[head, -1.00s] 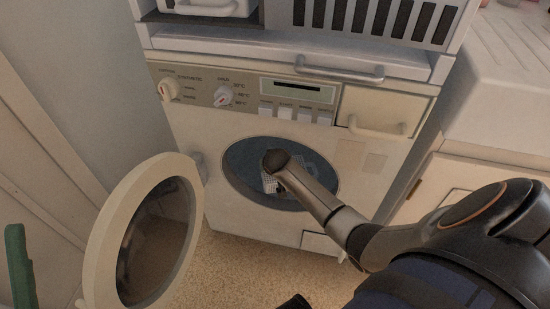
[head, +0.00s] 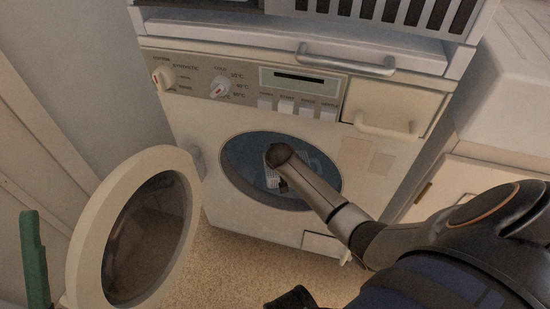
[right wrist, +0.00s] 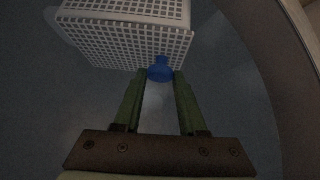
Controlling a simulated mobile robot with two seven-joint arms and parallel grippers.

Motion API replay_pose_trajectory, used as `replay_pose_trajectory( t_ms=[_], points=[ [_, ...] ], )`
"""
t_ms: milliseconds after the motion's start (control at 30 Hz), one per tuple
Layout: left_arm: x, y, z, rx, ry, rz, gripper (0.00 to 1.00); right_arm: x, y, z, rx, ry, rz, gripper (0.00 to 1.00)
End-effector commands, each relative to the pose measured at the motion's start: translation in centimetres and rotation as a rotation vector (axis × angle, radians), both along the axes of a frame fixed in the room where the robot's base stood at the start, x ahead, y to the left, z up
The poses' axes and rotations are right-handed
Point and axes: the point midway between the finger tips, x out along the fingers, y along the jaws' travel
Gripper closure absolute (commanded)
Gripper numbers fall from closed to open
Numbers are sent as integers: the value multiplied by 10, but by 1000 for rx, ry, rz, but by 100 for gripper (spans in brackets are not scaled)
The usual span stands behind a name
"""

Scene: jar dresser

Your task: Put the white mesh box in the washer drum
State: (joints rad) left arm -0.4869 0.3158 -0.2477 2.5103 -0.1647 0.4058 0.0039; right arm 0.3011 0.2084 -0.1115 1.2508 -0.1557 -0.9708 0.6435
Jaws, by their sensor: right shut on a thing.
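The white mesh box (head: 272,178) is inside the opening of the washer drum (head: 245,170); it also shows at the top of the right wrist view (right wrist: 125,40). My right gripper (right wrist: 160,78) is shut on the box, with its green fingertips at the lower mesh edge. A small blue thing (right wrist: 160,68) shows between the tips; I cannot tell whether it belongs to the box. In the head view my right wrist hides the fingers and part of the box. A green finger-like part (head: 35,262) at the left edge seems to be my left gripper; its jaw state is unclear.
The round washer door (head: 82,245) stands open to the left of the opening. The curved drum rim (right wrist: 285,75) is close on the right in the wrist view. A metal handle (head: 345,60) and a drawer handle (head: 385,128) stick out above. Speckled floor lies in front.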

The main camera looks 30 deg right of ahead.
Motion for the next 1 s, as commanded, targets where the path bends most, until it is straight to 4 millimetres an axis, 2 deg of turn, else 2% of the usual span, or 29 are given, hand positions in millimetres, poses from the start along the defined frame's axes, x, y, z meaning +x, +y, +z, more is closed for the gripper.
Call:
replay_pose_trajectory(
  t_ms=[200, 233, 467, 767, 867, 1000],
  points=[
    [0, 0, -1, 0, -1, -1, 50, 1, 0, -3, -1, -3, 1, 100],
    [0, 0, -1, 0, -1, -1, 50, 0, 0, -4, 0, -1, 1, 57],
    [0, 0, -1, 0, -1, -1, 50, 0, 0, -4, 0, -1, 0, 31],
    [0, 0, 0, -1, 0, -1, 50, 0, 0, -1, 0, -1, 0, 30],
    [0, 0, 5, 0, -1, 0, 50, 0, -1, 10, -1, -1, 1, 30],
    [-1, 0, 24, 8, -13, 10, 50, -12, 7, 31, 1, 1, 1, 30]
  ],
)
